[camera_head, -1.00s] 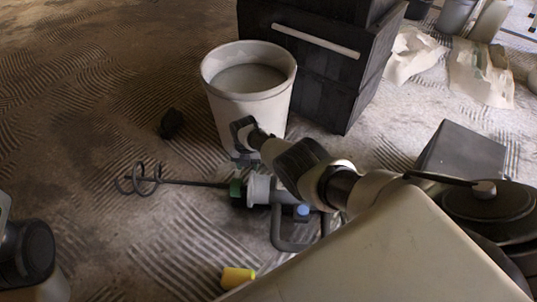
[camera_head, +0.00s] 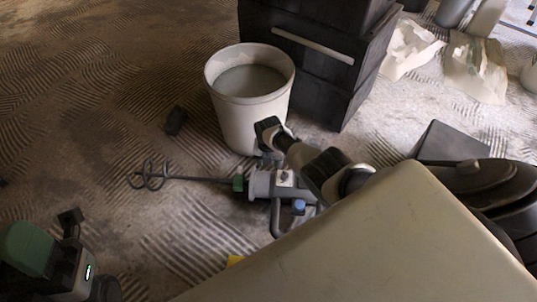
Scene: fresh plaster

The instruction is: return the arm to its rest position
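My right arm comes in from the lower right, with a pale link across the foreground. Its gripper (camera_head: 268,134) is in front of the lower right side of the bucket, above the mixer. Nothing shows held in it, but its finger gap is unclear. At the lower left is what appears to be the end of my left arm, with a dark fingertip-like part (camera_head: 70,217), a dark green block and a small green light. Whether that gripper is open, or holds the green block, I cannot tell.
A pale bucket (camera_head: 225,112) with grey contents stands beside stacked dark cases (camera_head: 320,75). A mixer (camera_head: 262,184) with a spiral paddle lies on the ridged floor. Crumpled pale bags (camera_head: 475,68) lie at upper right. The left floor is mostly clear.

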